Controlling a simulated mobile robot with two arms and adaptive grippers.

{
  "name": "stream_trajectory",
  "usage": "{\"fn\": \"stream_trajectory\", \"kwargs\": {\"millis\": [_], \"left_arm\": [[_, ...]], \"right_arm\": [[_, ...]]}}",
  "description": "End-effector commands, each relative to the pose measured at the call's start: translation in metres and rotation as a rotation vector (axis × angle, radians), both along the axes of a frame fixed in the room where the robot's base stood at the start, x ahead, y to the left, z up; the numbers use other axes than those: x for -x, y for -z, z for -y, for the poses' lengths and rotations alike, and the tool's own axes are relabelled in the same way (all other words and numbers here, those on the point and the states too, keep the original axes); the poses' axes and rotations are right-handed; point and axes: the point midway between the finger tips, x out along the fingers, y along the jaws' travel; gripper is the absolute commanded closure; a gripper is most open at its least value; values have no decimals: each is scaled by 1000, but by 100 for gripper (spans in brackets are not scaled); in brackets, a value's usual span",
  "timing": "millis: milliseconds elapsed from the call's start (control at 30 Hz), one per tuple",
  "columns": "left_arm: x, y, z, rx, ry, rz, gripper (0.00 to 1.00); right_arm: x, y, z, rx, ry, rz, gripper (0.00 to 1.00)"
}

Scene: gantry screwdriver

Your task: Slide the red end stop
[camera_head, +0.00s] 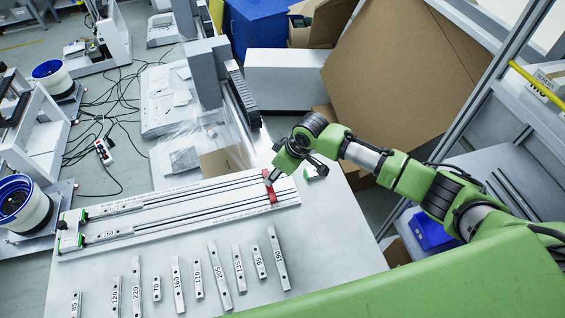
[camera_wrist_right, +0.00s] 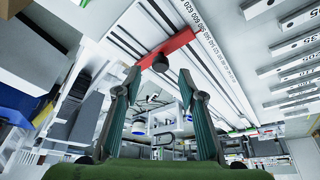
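The red end stop (camera_head: 270,188) sits across the rails of the long gantry (camera_head: 190,208), near the gantry's right end. In the right wrist view the end stop (camera_wrist_right: 178,46) is a red bar with a round black knob (camera_wrist_right: 160,63) at one side. My right gripper (camera_head: 272,178) is just above the end stop in the head view and partly hides it. In the right wrist view my right gripper (camera_wrist_right: 159,72) is open, its two fingers apart with the knob showing between and just beyond the tips. I cannot tell whether they touch. My left gripper is in neither view.
Several numbered metal bars (camera_head: 218,275) lie in a row on the table in front of the gantry. A grey column with a black cable chain (camera_head: 243,97) stands behind it. A large cardboard box (camera_head: 405,75) is at the back right. The table's right front area (camera_head: 335,240) is clear.

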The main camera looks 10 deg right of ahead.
Motion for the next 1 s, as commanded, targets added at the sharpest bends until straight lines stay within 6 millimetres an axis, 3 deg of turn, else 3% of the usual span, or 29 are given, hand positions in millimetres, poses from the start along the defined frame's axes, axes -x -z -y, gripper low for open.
{"fn": "stream_trajectory", "kwargs": {"millis": [200,400,1000], "left_arm": [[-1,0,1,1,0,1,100],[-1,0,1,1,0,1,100],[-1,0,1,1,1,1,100]], "right_arm": [[11,-41,13,0,1,3,63],[18,-66,20,0,0,1,63],[21,-74,22,0,1,0,63]]}}
